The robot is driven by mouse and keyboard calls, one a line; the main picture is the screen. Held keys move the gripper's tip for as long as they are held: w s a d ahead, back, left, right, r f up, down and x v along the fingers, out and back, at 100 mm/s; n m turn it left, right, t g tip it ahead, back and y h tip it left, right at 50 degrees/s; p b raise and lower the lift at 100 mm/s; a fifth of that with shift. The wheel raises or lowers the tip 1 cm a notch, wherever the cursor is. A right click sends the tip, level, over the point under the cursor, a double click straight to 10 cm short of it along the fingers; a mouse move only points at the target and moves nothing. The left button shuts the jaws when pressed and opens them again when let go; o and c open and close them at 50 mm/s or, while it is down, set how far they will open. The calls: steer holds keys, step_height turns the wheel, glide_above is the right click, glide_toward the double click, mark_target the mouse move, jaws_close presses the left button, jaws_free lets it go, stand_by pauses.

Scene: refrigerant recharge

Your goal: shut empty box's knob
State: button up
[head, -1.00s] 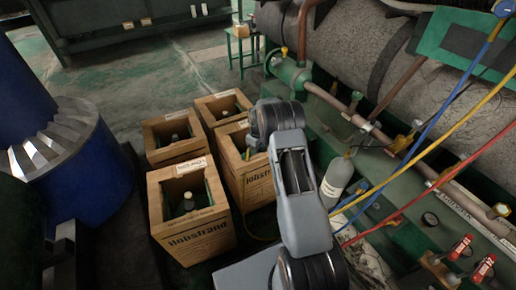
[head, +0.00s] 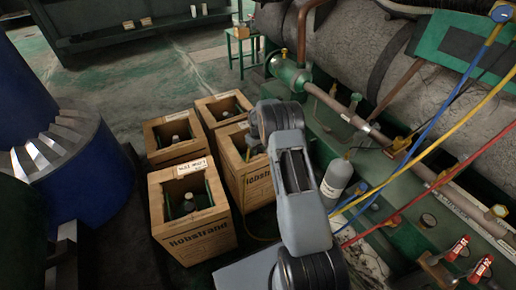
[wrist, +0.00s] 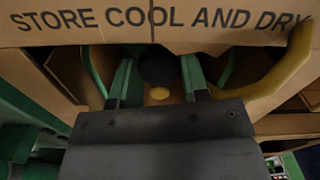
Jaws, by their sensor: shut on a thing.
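My gripper (wrist: 158,82) reaches down into the right-hand cardboard box (head: 257,187), which a yellow hose enters. In the wrist view its two green fingers stand on either side of a dark round knob (wrist: 157,66) and are shut on it. The box wall (wrist: 150,30) above reads "STORE COOL AND DRY". In the head view my arm and the box wall hide the fingertips and knob. I cannot read which box is marked empty.
The yellow hose (wrist: 265,85) curves close at the right of the fingers. Other boxes with cylinders stand alongside: front-left (head: 192,243), back-left (head: 170,153) and back (head: 216,102). Open floor is behind.

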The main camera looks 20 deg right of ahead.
steer(key=m, duration=0.3)
steer(key=shift+m+p, duration=0.4)
steer(key=m, duration=0.3)
steer(key=shift+m+p, duration=0.3)
steer(key=m, duration=0.3)
steer(key=shift+m, duration=0.3)
steer(key=m, duration=0.4)
steer(key=shift+p, duration=0.4)
steer(key=m, duration=0.5)
steer(key=shift+m, duration=0.4)
steer(key=m, duration=0.5)
steer(key=shift+m, duration=0.4)
steer(key=o, duration=0.9)
steer(key=shift+s, duration=0.1)
